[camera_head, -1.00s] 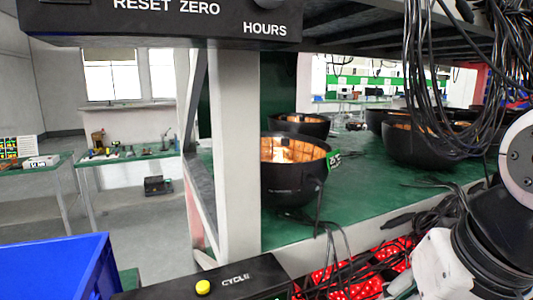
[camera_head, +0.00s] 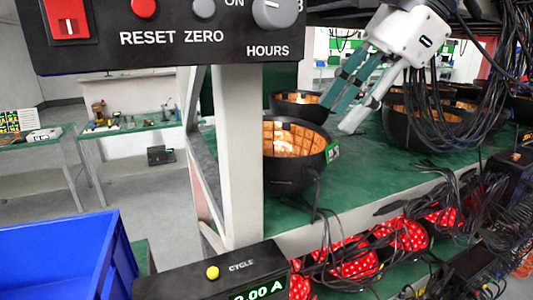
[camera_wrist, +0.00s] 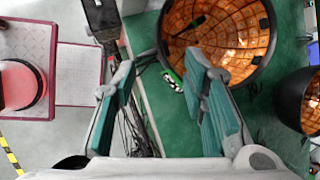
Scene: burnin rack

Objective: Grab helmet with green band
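A black bowl-shaped helmet (camera_head: 290,172) with a lit, tiled inside stands at the left front of the green shelf. A small green tag (camera_head: 331,152) sits on its right rim; I cannot see a full green band. In the wrist view a black helmet (camera_wrist: 262,66) lies at the upper right, its opening facing the camera, with a green-marked tag (camera_wrist: 172,82) by its rim. My gripper (camera_head: 336,112) is above and right of the near helmet. Its teal-padded fingers are apart and empty. In the wrist view, my right finger overlaps the helmet's lower edge.
Another helmet (camera_head: 301,106) stands behind, and others sit to the right behind hanging black cables (camera_head: 437,112). A white post (camera_head: 238,150) stands left of the near helmet. Red perforated domes (camera_head: 352,262) lie below the shelf. A blue bin (camera_head: 60,255) is at lower left.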

